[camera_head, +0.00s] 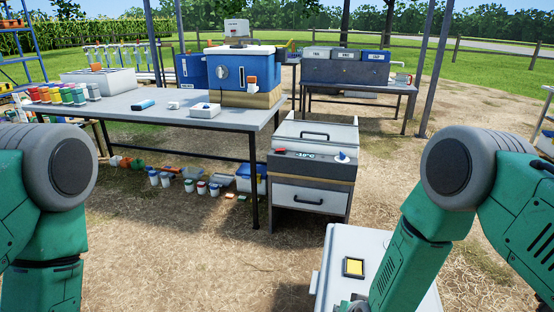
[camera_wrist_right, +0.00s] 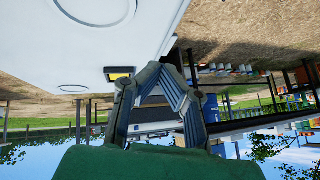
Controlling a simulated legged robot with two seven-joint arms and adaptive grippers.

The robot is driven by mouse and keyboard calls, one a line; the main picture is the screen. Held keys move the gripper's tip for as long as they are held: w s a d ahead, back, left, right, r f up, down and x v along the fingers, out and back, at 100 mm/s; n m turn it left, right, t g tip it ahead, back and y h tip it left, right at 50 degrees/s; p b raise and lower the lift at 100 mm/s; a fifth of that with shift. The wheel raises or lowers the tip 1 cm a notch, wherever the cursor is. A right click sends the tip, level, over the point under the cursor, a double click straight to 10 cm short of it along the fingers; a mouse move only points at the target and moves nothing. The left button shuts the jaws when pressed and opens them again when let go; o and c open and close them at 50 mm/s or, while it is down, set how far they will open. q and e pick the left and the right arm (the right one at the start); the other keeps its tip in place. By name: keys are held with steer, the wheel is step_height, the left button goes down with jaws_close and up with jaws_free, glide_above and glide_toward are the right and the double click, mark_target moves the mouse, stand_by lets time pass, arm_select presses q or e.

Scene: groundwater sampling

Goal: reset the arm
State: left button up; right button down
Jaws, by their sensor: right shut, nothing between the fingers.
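My right arm (camera_head: 420,240) reaches down over a white box (camera_head: 345,245) at the lower middle of the head view. A small yellow square in a dark frame (camera_head: 353,267) is on the box's top. In the right wrist view, which appears upside down, my right gripper (camera_wrist_right: 162,72) is shut and empty, close to the white surface (camera_wrist_right: 90,40). The yellow square also shows there (camera_wrist_right: 118,73). Whether the fingers touch the white box cannot be told. Of my left arm (camera_head: 45,200), only the upper links show at the left edge; its gripper is out of view.
A grey freezer-like cabinet (camera_head: 310,195) with a temperature display stands just beyond the white box. A long table (camera_head: 130,112) holds a blue cooler (camera_head: 225,75), bottles and a rack. Small containers lie beneath it. Open dirt ground lies between my arms.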

steer(key=s+d+r+n+g+p, duration=0.1)
steer(key=s+d+r+g, duration=0.1)
steer(key=s, duration=0.8)
steer(key=s+d+r+n+g+p, duration=0.1)
steer(key=s+d, duration=0.3)
steer(key=s, duration=0.6)
steer(key=s+d+r+n+g+p, duration=0.1)
steer(key=s+d+r+g+p, duration=0.1)
steer(key=s, duration=0.9)
step_height(320, 180, up, 2)
steer(key=shift+d+r+n+g+h, duration=0.1)
steer(key=shift+d+n+g+h, duration=0.3)
steer(key=shift+d+g, duration=0.55)
